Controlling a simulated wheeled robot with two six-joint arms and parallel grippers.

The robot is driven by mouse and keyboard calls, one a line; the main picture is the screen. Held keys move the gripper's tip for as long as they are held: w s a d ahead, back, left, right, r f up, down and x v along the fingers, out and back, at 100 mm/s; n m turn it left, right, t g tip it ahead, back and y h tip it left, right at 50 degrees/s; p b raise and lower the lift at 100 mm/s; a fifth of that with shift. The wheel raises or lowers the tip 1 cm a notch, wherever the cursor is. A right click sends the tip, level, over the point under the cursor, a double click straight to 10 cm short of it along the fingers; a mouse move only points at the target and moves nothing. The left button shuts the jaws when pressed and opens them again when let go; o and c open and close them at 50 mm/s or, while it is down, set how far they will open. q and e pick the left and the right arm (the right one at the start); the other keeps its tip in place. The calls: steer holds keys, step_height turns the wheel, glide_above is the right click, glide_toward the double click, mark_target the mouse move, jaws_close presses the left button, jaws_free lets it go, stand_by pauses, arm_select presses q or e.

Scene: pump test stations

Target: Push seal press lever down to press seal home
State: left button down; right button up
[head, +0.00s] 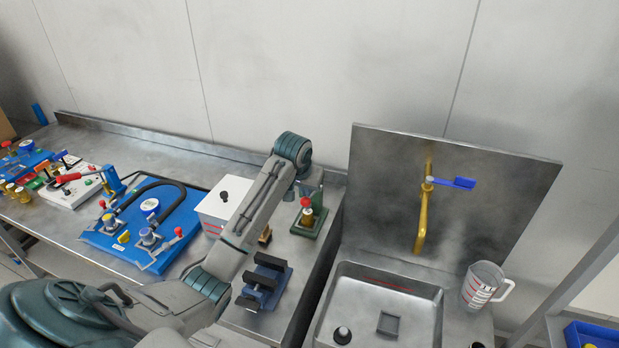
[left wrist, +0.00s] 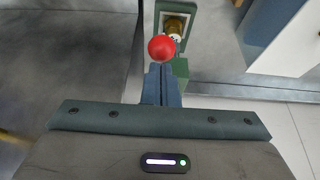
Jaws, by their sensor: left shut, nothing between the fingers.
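The seal press is a small green stand (head: 310,224) on the bench, just left of the sink. Its lever ends in a red ball knob (head: 306,202), with a brass-coloured part under it. In the left wrist view the red knob (left wrist: 161,47) lies just past my fingertips, in front of the green frame (left wrist: 189,42) and a brass part (left wrist: 175,25). My left gripper (left wrist: 161,70) is shut and empty, at the knob. I cannot tell whether it touches. The seal itself is not clearly visible.
A blue vise-like fixture (head: 262,283) and a white box (head: 222,199) stand near my left arm. A blue pump board (head: 125,245) with a hose lies further left. The sink (head: 340,275), brass tap (head: 422,215) and measuring jug (head: 482,284) are to the right.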

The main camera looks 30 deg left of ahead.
arm_select(q)
steer(key=w+r, duration=0.2)
steer(key=r, duration=0.1)
steer(key=w+r, duration=0.1)
steer(key=shift+w+a+r, duration=0.25)
steer(key=shift+a+r, duration=0.05)
steer(key=shift+a, duration=0.1)
stand_by(0.4)
step_height(320, 180, up, 6)
stand_by(0.6)
stand_by(0.3)
